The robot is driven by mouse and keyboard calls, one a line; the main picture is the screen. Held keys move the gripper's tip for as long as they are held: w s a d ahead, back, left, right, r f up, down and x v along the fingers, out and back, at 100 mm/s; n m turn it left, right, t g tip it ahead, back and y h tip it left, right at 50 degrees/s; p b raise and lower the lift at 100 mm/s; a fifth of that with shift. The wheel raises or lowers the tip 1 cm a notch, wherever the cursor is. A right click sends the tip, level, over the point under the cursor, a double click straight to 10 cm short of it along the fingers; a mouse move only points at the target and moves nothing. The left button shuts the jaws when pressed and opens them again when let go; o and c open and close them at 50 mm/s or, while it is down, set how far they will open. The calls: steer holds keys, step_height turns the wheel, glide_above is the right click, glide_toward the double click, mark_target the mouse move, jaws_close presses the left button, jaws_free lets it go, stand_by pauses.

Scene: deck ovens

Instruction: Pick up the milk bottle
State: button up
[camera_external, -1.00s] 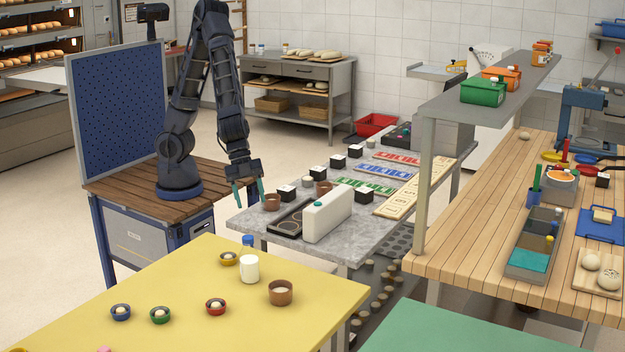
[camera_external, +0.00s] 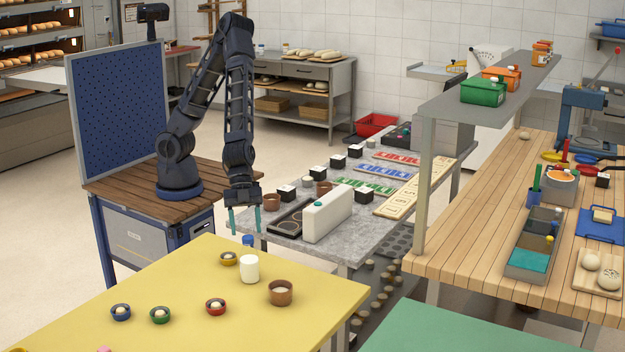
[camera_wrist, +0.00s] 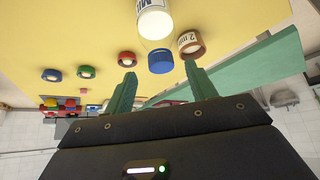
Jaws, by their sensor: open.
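The milk bottle (camera_external: 249,268) stands upright on the yellow table, with a white body and a blue cap (camera_external: 248,241). My gripper (camera_external: 245,229) is open and empty, fingers pointing down, close above the bottle's cap in the external view; the exact gap cannot be told there. In the wrist view, the milk bottle (camera_wrist: 154,20) shows part of its label. Its blue cap lies just beyond the gap between the two green fingers of my gripper (camera_wrist: 160,77). The fingers are apart from the bottle.
A brown cup (camera_external: 281,293) stands right of the bottle, and a small yellow-rimmed bowl (camera_external: 228,258) stands close on its left. Red (camera_external: 215,307), green (camera_external: 160,315) and blue (camera_external: 120,312) bowls stand further left. The grey table (camera_external: 330,250) behind holds a white box (camera_external: 328,214).

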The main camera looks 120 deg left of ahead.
mark_target(248, 236)
steer(key=shift+x, duration=3.1)
steer(key=shift+a, duration=0.1)
jaws_close()
